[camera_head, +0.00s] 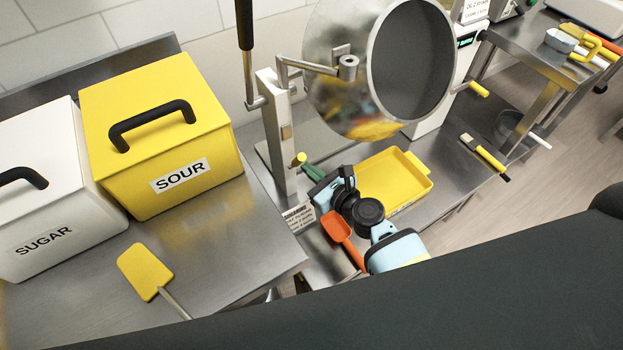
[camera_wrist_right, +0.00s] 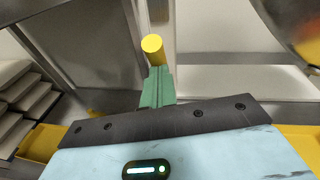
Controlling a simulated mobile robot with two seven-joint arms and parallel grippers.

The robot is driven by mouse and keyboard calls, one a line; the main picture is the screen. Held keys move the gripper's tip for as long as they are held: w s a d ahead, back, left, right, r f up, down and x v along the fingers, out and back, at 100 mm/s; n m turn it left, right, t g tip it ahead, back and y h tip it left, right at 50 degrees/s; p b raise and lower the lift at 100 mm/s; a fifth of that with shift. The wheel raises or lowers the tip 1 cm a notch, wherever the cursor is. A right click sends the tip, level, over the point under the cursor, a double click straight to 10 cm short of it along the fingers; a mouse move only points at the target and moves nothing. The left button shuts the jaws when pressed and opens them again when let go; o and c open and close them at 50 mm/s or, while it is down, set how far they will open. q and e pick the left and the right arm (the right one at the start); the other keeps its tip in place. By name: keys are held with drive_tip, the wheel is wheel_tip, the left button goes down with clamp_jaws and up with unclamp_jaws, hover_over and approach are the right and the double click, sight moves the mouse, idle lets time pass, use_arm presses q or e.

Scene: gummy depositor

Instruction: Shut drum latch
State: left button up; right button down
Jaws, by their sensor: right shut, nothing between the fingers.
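The steel drum (camera_head: 338,100) has a round open mouth facing right and hangs beside a grey upright stand (camera_head: 275,145). A yellow-ended knob (camera_head: 299,159), which looks like the latch, sticks out low on the stand. It also shows in the right wrist view (camera_wrist_right: 152,46), straight beyond my fingers. My right gripper (camera_head: 313,172) has green fingers, shut and empty, with their tips right at the knob. The fingers show in the right wrist view (camera_wrist_right: 157,84) overlapping the knob's lower end. I cannot tell whether they touch it. My left gripper is not in view.
A yellow tray (camera_head: 395,180) lies beside my right wrist, and an orange scoop (camera_head: 335,225) lies below it. A yellow SOUR bin (camera_head: 160,130) and a white SUGAR bin (camera_head: 50,190) stand left. A black-gripped lever (camera_head: 244,30) rises above the stand. A brush (camera_head: 485,155) lies right.

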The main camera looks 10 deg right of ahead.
drive_tip(key=shift+w+a+r+p, duration=0.25)
drive_tip(key=shift+w+r, duration=0.3)
drive_tip(key=shift+w, duration=0.15)
drive_tip(key=shift+w+a+r+p, duration=0.2)
drive_tip(key=shift+w+r+p, duration=0.1)
drive_tip(key=shift+w+r, duration=0.3)
drive_tip(key=shift+w+a+r+p, duration=0.25)
drive_tip(key=shift+w+r, duration=0.25)
drive_tip(key=shift+w, duration=0.25)
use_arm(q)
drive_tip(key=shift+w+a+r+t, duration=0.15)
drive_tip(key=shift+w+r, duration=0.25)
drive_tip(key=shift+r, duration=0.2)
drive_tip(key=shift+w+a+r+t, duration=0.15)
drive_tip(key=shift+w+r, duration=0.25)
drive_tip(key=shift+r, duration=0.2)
use_arm(e)
drive_tip(key=shift+w+r, duration=0.2)
drive_tip(key=shift+r, duration=0.1)
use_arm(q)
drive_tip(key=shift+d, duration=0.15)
use_arm(e)
drive_tip(key=shift+s, duration=0.1)
